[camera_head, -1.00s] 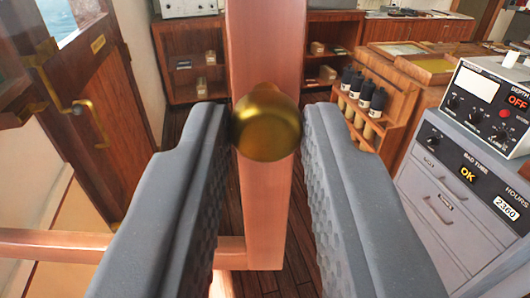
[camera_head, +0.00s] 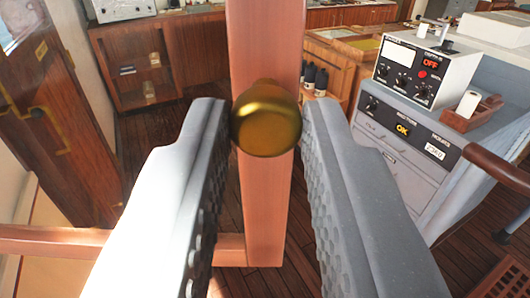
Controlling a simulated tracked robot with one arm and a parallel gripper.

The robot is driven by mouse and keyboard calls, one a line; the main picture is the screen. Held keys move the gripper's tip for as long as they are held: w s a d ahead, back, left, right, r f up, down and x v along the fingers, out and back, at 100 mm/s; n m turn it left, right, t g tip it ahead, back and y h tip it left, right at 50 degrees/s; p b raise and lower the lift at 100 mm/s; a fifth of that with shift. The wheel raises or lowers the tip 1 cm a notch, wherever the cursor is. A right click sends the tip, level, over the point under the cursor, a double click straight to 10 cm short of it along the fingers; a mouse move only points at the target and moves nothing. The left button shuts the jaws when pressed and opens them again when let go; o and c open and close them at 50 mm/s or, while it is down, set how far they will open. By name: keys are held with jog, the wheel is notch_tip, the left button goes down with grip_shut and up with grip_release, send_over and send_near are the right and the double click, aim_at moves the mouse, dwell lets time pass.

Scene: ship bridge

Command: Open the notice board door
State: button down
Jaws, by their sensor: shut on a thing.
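The notice board door shows as a reddish wooden frame (camera_head: 266,205), with an upright bar in the middle of the view and a lower rail (camera_head: 60,241) running left. A round brass knob (camera_head: 266,117) sits on the upright bar. My gripper (camera_head: 265,112) has one grey finger on each side of the knob and is shut on it. The rest of the door and the board itself are out of view.
A brown wooden door (camera_head: 50,120) with brass fittings stands at left. Wooden shelving (camera_head: 140,70) is at the back. A grey cabinet (camera_head: 395,150) carries a depth instrument (camera_head: 412,68) at right, with a curved rail (camera_head: 497,168) beside it. Plank floor shows between.

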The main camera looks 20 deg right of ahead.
jog(key=shift+s+r, duration=0.15)
jog(key=shift+r, duration=0.1)
jog(key=c, duration=1.3)
grip_release()
jog(key=shift+f, duration=0.1)
jog(key=p+v, duration=0.2)
jog(key=v, duration=1.1)
jog(key=shift+s+a, duration=0.15)
jog(key=shift+s, duration=0.2)
